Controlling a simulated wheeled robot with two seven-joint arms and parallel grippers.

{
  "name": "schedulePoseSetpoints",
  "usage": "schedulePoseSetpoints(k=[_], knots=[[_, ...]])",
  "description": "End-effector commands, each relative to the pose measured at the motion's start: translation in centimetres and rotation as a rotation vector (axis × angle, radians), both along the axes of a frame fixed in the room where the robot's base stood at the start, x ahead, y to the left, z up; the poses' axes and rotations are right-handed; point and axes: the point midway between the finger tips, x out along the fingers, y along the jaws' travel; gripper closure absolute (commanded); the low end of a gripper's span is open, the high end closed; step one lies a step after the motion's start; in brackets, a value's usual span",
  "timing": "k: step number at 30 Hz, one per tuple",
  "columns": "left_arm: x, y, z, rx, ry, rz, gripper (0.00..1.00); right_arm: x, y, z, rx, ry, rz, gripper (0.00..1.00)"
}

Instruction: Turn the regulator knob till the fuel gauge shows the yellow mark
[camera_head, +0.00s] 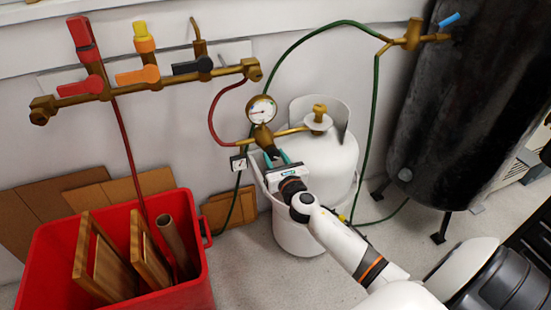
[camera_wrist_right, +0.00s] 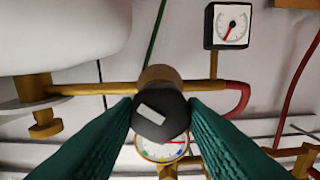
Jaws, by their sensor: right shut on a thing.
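The regulator knob (camera_wrist_right: 155,122) is dark with a white bar, which lies tilted in the right wrist view. My right gripper (camera_head: 277,158) is shut on it, with one green finger on each side. The knob (camera_head: 271,151) sits on the brass regulator (camera_head: 263,136), below a round gauge (camera_head: 262,109). In the wrist view this gauge (camera_wrist_right: 165,149) is partly hidden by the knob. It carries small coloured marks around its rim, and its reddish needle points roughly right there. I cannot tell which mark it shows. My left gripper is not in view.
A small square gauge (camera_wrist_right: 232,25) with a red needle is beside the regulator. A white gas bottle (camera_head: 322,165) stands close to my right gripper. Red hose (camera_head: 211,121) and green hose (camera_head: 290,47) run nearby. A red bin (camera_head: 52,252) holds boards at the left.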

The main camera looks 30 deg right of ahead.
Motion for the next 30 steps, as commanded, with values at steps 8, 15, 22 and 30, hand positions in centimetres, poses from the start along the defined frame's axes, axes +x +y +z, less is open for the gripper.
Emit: schedulePoseSetpoints(k=[8,15,22,30], knots=[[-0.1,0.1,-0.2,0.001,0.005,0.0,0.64,0.0,0.0,0.0,0.05,-0.012,0.001,0.85],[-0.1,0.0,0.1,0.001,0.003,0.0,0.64,0.0,0.0,-0.1,0.198,-0.046,-0.001,0.85],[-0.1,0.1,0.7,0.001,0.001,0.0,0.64,-0.1,0.0,-0.1,0.404,-0.096,-0.001,0.85],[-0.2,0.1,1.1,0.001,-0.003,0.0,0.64,-0.1,-0.1,-0.1,0.654,-0.156,-0.001,0.85]])
